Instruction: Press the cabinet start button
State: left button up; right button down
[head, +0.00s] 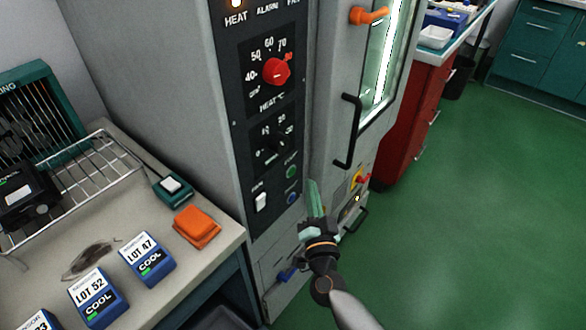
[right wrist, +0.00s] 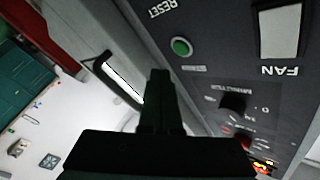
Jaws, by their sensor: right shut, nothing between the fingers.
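The cabinet (head: 185,95) has a dark control panel (head: 262,130). A round green button (head: 291,172) sits low on the panel. It also shows in the right wrist view (right wrist: 181,47), with a small label beside it that I cannot read clearly. A blue button (head: 292,198) sits just below it. My right gripper (head: 313,188) is shut and empty, just right of the two buttons in the head view. In the right wrist view its fingertips (right wrist: 160,75) appear below and left of the green button, apart from it. My left gripper is not in view.
A white rocker switch (head: 261,202), a red heat knob (head: 276,72) and a black knob (head: 273,142) share the panel. A black door handle (head: 348,132) juts out at right. The left bench (head: 125,205) holds a wire rack and blue lot blocks. Green floor at right is clear.

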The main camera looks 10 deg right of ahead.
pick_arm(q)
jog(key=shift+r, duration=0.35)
pick_arm(e)
jog(key=shift+s+d, duration=0.75)
jog(key=shift+s, duration=0.05)
